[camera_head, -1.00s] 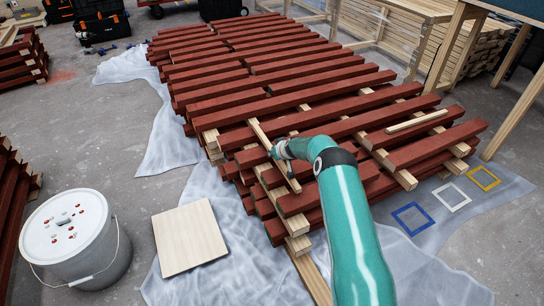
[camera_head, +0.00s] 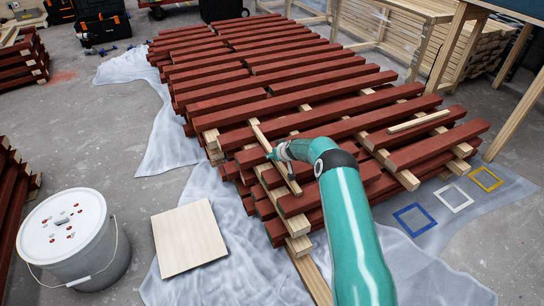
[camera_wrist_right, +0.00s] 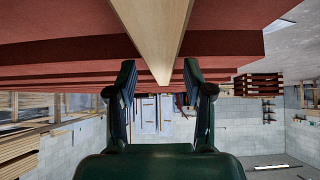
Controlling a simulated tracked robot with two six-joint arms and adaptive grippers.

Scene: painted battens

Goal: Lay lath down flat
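A pale narrow lath (camera_head: 258,133) lies across the red battens near the left front of the stack. Its long side runs from the back toward me, and its middle is partly hidden by my gripper. A second pale lath (camera_head: 418,121) lies flat along a red batten at the right. My right gripper (camera_head: 271,156) is at the first lath. In the right wrist view its fingers (camera_wrist_right: 160,78) stand apart, with the lath (camera_wrist_right: 155,25) running away between and above them in the picture; I cannot tell whether they touch it. My left gripper is out of view.
Layers of red battens (camera_head: 300,80) on pale spacers fill the middle. A white bucket (camera_head: 70,235) and a pale square board (camera_head: 189,237) are at the left front. Blue (camera_head: 414,220), white and yellow square outlines mark the sheeted floor at the right. A timber frame stands behind.

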